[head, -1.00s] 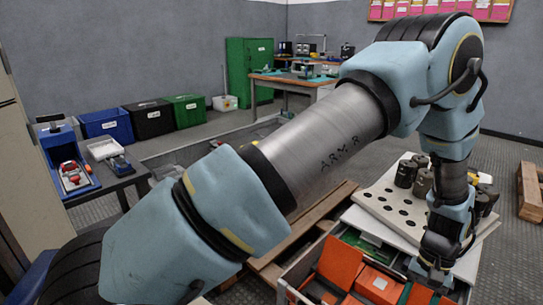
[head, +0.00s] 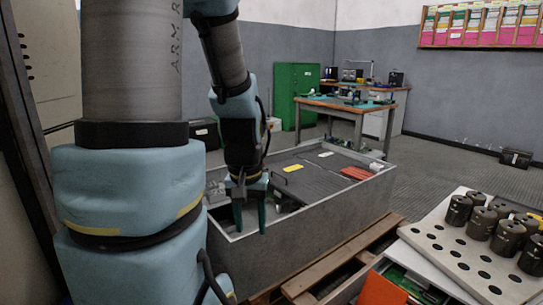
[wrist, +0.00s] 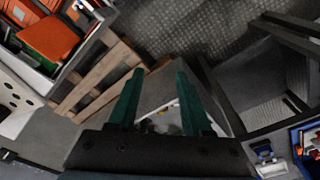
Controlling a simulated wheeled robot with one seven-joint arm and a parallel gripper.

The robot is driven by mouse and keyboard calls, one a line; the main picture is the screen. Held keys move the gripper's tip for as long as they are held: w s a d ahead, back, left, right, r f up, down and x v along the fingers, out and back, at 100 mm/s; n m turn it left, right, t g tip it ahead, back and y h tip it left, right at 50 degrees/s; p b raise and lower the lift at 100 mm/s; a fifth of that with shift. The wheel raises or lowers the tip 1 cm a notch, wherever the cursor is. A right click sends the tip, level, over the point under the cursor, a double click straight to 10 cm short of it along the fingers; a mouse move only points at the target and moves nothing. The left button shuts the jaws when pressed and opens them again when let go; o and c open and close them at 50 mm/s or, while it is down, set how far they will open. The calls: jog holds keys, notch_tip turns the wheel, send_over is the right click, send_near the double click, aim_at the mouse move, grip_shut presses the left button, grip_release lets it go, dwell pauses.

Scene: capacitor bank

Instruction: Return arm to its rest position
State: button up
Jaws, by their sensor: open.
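My arm stands upright at the left of the head view, its forearm hanging down from the top. My gripper (head: 250,218) points down with its two green fingers apart and nothing between them. In the wrist view my gripper (wrist: 160,108) also shows open and empty, with the grey bin's corner and some small pale items beyond the fingers. My upper arm hides the left part of the room.
A perforated white board (head: 465,260) with several dark cylinders (head: 508,237) stands at the lower right, by orange boxes (head: 383,290). A wooden pallet (head: 330,280) lies beside the bin. A green cabinet (head: 295,93) and workbench (head: 350,108) stand behind.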

notch_tip(320, 180, up, 26)
jog(key=a+p, duration=0.2)
jog(key=p, duration=2.3)
jog(key=shift+s+f, duration=0.25)
jog(key=shift+s, duration=0.2)
jog(key=shift+a+n, duration=0.1)
jog(key=shift+n, duration=0.2)
